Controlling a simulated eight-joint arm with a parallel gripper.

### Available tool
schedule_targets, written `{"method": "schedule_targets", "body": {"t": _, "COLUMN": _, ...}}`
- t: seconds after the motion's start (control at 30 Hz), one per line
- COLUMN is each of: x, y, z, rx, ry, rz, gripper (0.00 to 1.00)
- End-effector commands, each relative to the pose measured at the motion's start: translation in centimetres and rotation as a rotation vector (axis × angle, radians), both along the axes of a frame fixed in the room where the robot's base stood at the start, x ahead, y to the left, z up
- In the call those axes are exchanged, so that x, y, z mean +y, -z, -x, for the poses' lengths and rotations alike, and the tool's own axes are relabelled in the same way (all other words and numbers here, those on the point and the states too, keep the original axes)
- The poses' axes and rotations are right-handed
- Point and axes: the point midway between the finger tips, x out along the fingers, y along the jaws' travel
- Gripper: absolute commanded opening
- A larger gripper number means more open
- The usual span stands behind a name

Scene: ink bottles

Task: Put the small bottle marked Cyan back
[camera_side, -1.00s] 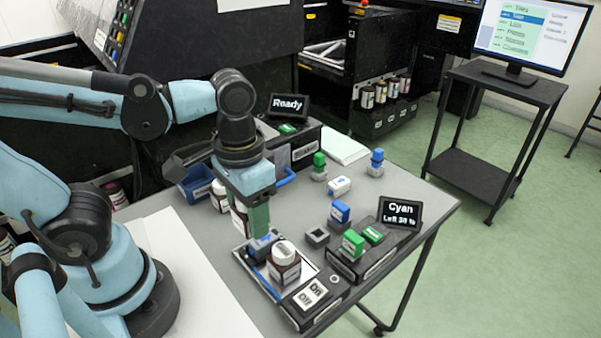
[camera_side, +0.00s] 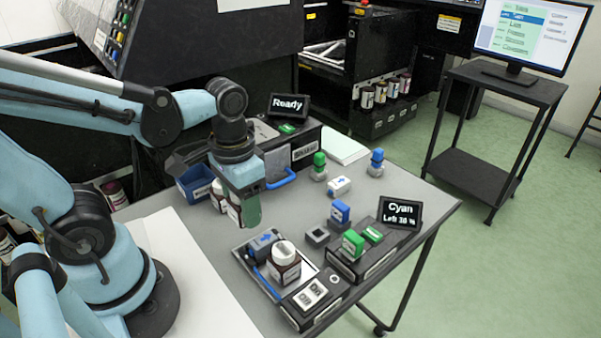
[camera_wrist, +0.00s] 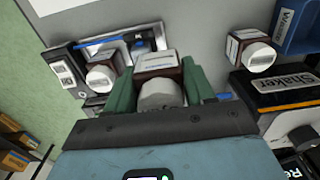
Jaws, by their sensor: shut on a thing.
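My gripper (camera_side: 246,215), with green fingers, is shut on a small brown bottle with a white cap and label (camera_wrist: 157,68). It holds this bottle upright above the table, behind and left of the tray. A second brown bottle with a white cap (camera_side: 285,257) stands on the right part of the metal tray (camera_side: 239,252); it also shows in the wrist view (camera_wrist: 101,76). A third such bottle (camera_side: 217,194) stands beside the blue bin, just left of my gripper, and shows in the wrist view (camera_wrist: 252,50). I cannot read the bottles' labels.
A blue bin (camera_side: 193,183) and a black unit labelled Shaker (camera_side: 303,150) lie behind. A display (camera_side: 401,212) reads Cyan, above a black box with green blocks. An On/Off switch (camera_side: 310,294) sits by the tray. Small stamp-like blocks stand at the right.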

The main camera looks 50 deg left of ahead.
Motion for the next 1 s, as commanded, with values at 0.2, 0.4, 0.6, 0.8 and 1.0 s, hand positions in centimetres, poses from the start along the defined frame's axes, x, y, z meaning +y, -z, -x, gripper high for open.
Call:
{"method": "schedule_targets", "body": {"t": 0.2, "x": 3.6, "y": 2.2, "z": -1.3, "rx": 0.0, "ry": -0.006, "rz": 0.0, "gripper": 0.23}}
{"method": "schedule_targets", "body": {"t": 0.4, "x": 5.6, "y": 3.5, "z": -2.0, "rx": 0.0, "ry": -0.002, "rz": 0.0, "gripper": 0.23}}
{"method": "schedule_targets", "body": {"t": 0.6, "x": 6.3, "y": 4.1, "z": -2.1, "rx": 0.0, "ry": 0.001, "rz": 0.0, "gripper": 0.23}}
{"method": "schedule_targets", "body": {"t": 0.8, "x": 6.2, "y": 5.8, "z": -2.2, "rx": 0.0, "ry": 0.002, "rz": 0.0, "gripper": 0.23}}
{"method": "schedule_targets", "body": {"t": 1.0, "x": 6.2, "y": 7.5, "z": -2.2, "rx": -0.001, "ry": 0.002, "rz": 0.0, "gripper": 0.23}}
